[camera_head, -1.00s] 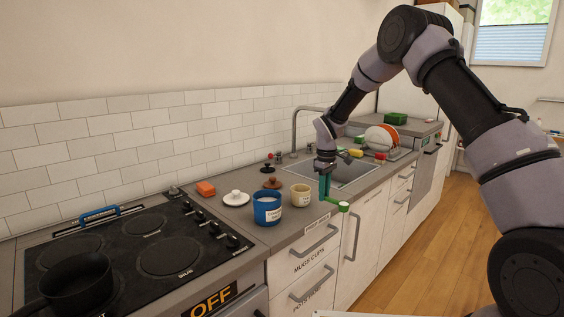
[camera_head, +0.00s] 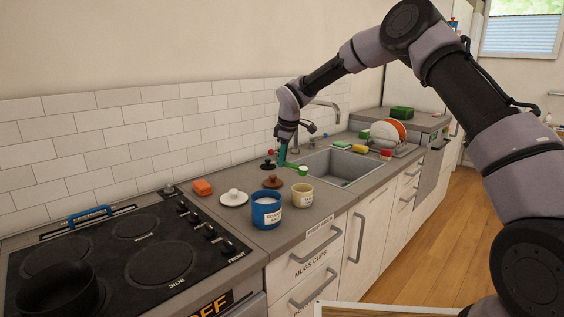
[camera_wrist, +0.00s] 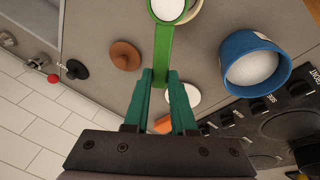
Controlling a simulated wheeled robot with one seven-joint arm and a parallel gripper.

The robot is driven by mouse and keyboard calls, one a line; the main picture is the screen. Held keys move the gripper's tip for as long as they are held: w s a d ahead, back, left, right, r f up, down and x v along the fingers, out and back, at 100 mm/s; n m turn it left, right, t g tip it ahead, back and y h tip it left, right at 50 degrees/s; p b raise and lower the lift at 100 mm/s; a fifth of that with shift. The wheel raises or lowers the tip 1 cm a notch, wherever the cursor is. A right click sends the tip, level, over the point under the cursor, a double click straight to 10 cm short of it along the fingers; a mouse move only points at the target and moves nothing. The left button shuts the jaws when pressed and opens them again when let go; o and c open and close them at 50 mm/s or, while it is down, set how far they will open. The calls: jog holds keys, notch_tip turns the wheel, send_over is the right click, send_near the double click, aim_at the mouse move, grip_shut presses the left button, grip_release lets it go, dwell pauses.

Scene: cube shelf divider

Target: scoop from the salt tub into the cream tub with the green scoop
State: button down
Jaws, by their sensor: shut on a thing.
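My gripper (camera_head: 283,160) is shut on the handle of the green scoop (camera_wrist: 162,50), behind the two tubs in the head view. The scoop's round bowl shows in the head view (camera_head: 303,170) above and behind the cream tub (camera_head: 302,196). In the wrist view the bowl has white fill inside and overlaps the cream tub (camera_wrist: 195,11), which is mostly hidden at the top edge. The blue salt tub (camera_head: 267,214) stands left of the cream tub, open, with white salt inside. It also shows in the wrist view (camera_wrist: 234,50). Its top is clear.
A white lid (camera_head: 234,199) and a brown lid (camera_head: 273,183) lie near the tubs. An orange block (camera_head: 202,187) lies by the stove (camera_head: 130,250). The sink (camera_head: 345,168) is to the right. A black knobbed thing (camera_wrist: 76,69) stands near the wall.

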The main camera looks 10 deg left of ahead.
jog(key=s+d+f+t+y, duration=0.1)
jog(key=s+d+t+y, duration=0.5)
jog(key=t, duration=1)
jog(key=shift+s+d+t+y, duration=0.35)
jog(key=shift+s+y, duration=1.1)
jog(key=shift+y, duration=1.75)
